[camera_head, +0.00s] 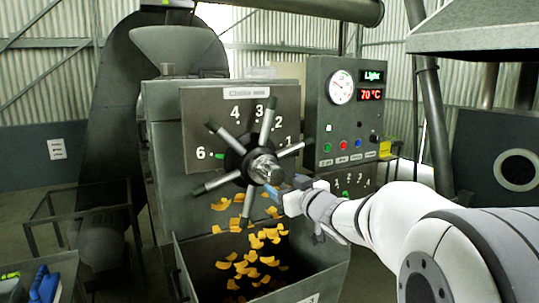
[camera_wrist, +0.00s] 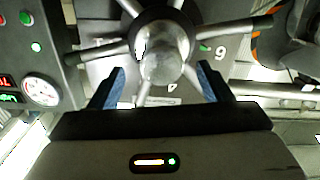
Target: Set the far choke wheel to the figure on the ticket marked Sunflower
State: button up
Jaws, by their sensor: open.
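A choke wheel (camera_head: 265,168) with several spokes sits on a grey numbered plate (camera_head: 198,108); no other wheel shows. The figures 4, 3, 2, 1 and 6 are readable around it, and a green mark shows by the 6. Other figures are hidden. My gripper (camera_head: 290,188) is at the lower right of the hub, its fingers apart. In the wrist view, my gripper's blue fingers (camera_wrist: 160,88) stand either side of the round hub end (camera_wrist: 163,65), with a spoke running between them. Contact cannot be told. No ticket marked Sunflower is readable.
A control box (camera_head: 320,105) with a gauge, lit "Light" and "70 °C" displays and buttons stands right of the wheel. Orange chips fall into an open bin (camera_head: 215,250) below. A blue object (camera_head: 44,285) lies at lower left. A paper sheet (camera_head: 57,148) hangs on the wall.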

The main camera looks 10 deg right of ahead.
aim_at(271, 174)
jog(key=shift+w+a+r, duration=0.15)
jog(key=shift+w+r, duration=0.05)
jog(key=shift+r, duration=0.15)
jog(key=x, duration=0.7)
jog(key=shift+w+a+p, duration=0.1)
jog(key=shift+w+p, duration=0.15)
jog(key=shift+p, duration=0.15)
jog(key=shift+c, duration=0.5)
